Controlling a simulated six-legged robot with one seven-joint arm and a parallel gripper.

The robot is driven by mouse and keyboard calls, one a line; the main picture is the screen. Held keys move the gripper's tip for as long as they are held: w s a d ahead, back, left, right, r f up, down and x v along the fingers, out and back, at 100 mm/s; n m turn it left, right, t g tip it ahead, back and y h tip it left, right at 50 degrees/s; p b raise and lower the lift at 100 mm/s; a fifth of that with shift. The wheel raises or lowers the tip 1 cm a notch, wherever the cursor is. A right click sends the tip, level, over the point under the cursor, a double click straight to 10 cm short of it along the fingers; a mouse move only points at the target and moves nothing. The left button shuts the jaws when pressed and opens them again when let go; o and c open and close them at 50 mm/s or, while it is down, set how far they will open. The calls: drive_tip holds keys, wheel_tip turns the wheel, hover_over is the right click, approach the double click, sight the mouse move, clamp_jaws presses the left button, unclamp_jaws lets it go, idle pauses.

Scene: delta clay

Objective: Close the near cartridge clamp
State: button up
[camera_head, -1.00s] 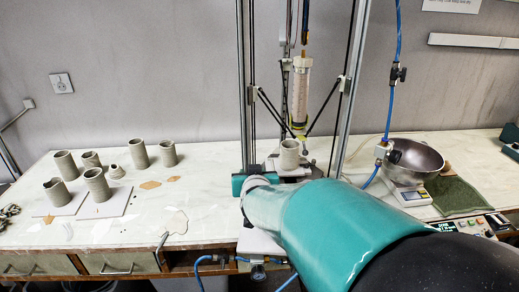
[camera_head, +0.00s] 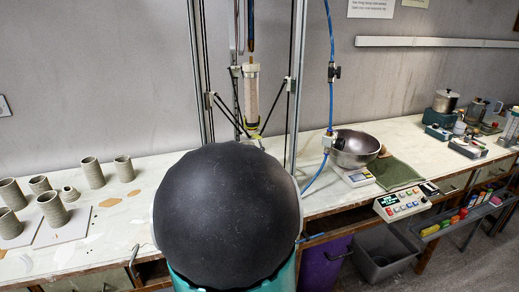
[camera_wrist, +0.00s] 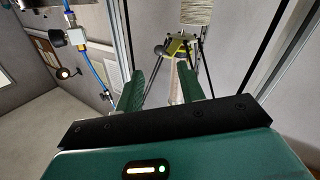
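The clay cartridge (camera_head: 251,92) hangs upright in the printer frame in the head view, with a yellow piece (camera_head: 248,130) at its lower end. The wrist view looks upside down and shows the yellow and black lower end (camera_wrist: 178,46) of the cartridge beyond the fingers. My gripper (camera_wrist: 160,84) is open, its two green fingers apart, with nothing seen held. The pale cartridge body shows past the right finger; I cannot tell whether they touch. I cannot make out the near clamp or its state. My arm's black joint hides the gripper in the head view.
A steel bowl (camera_head: 355,147) stands on a scale right of the frame. A control box (camera_head: 402,203) sits at the bench's front edge. Clay pots (camera_head: 92,172) stand at the left. Vertical frame posts (camera_head: 297,85) and a blue hose (camera_head: 331,100) border the cartridge.

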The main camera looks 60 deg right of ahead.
drive_tip(key=x, duration=1.2)
clamp_jaws()
